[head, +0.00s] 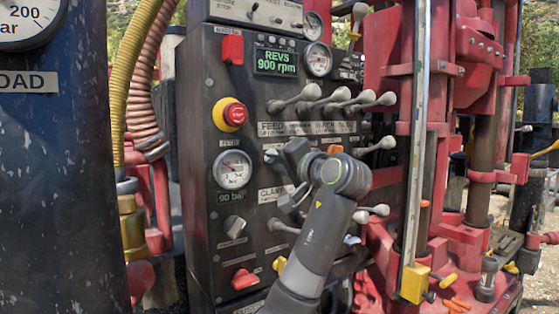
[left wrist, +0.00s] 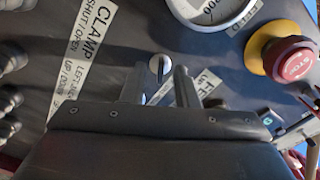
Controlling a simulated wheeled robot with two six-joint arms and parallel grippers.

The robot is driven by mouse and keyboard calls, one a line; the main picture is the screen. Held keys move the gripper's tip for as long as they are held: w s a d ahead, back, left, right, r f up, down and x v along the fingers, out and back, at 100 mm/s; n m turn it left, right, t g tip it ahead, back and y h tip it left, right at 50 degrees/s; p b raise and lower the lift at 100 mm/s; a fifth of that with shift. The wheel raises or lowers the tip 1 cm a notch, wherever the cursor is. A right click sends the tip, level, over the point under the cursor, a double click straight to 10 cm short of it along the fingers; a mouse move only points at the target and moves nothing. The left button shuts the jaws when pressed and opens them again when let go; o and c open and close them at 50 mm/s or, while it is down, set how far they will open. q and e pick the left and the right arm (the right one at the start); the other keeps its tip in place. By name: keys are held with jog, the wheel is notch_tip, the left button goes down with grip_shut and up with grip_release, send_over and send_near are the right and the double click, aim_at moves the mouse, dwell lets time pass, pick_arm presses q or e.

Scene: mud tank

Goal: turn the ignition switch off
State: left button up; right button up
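A small round silver switch (left wrist: 160,67) with a dark line across its face sits on the dark control panel (head: 205,265) in the left wrist view. I take it to be the ignition switch, but no label for it is readable. My left gripper (head: 279,180) reaches the panel from the right in the head view and hides that spot there. In the left wrist view my left gripper (left wrist: 160,82) is open, one finger on each side below the switch. I cannot tell whether they touch it. The green display (head: 275,62) reads REVS 900 rpm. My right gripper is not in view.
A red stop button (head: 236,114) on a yellow base and a pressure gauge (head: 232,170) are left of my gripper. Several ball-ended levers (head: 337,96) stick out above and right of it.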

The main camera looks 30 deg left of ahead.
pick_arm(q)
jog(key=shift+c, duration=0.2)
jog(key=c, duration=0.5)
grip_shut()
